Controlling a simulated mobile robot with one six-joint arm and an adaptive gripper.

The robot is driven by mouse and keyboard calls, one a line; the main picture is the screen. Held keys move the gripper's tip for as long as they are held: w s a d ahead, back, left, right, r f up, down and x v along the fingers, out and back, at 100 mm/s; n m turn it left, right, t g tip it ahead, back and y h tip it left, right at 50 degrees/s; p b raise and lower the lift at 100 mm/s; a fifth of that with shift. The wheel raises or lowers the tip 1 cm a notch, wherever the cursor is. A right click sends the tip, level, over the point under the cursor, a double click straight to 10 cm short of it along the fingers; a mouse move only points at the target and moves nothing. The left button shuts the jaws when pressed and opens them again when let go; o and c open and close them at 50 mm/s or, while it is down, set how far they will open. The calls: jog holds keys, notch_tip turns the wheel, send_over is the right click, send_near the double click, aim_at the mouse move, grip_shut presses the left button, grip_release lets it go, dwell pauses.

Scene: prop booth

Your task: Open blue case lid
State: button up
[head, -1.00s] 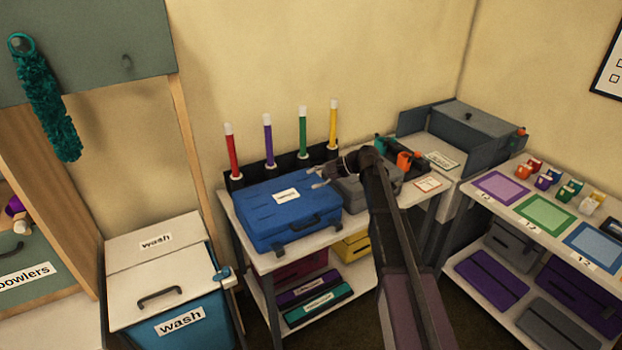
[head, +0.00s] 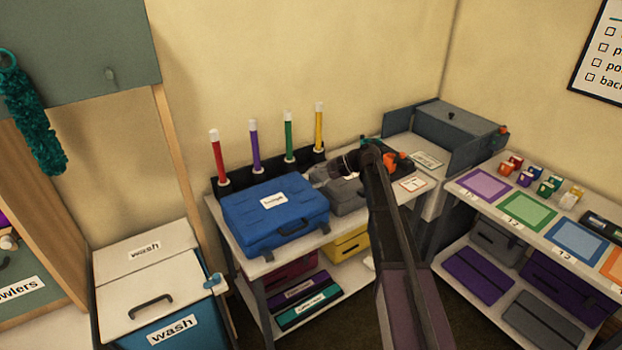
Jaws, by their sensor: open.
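The blue case (head: 262,232) sits on the top of the small white table. Its lid is shut, with a white label (head: 273,201) on top and a dark handle on its front side. My gripper (head: 318,174) is just to the right of the case's far right corner, above a grey case (head: 346,203). The fingers look light grey, small and apart from the blue lid, and they hold nothing that I can see. My arm reaches in from the bottom right and covers part of the table's right side.
Red, purple, green and yellow sticks (head: 289,138) stand in a black rack behind the case. A white wash bin (head: 150,270) stands at left. A shelf with coloured mats (head: 528,212) is at right. Below the table are more cases, one yellow (head: 347,245).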

jog(key=shift+p+v, duration=1.2)
jog(key=shift+v, duration=1.45)
jog(key=shift+f, duration=0.1)
jog(key=s+d+f+n+h, duration=0.2)
jog(key=s+d+f+h, duration=0.1)
jog(key=s, duration=0.7)
jog(key=s+d+f+n+h, duration=0.2)
jog(key=s+h, duration=0.3)
jog(key=s, duration=0.5)
jog(key=s+d+f+n+g+h, duration=0.1)
jog(key=s+d+f+n+h, duration=0.2)
jog(key=s, duration=0.7)
jog(key=shift+d+f+n+h, duration=0.3)
jog(key=shift+f+h, duration=0.3)
jog(key=shift+f, duration=0.2)
jog(key=shift+w, duration=0.1)
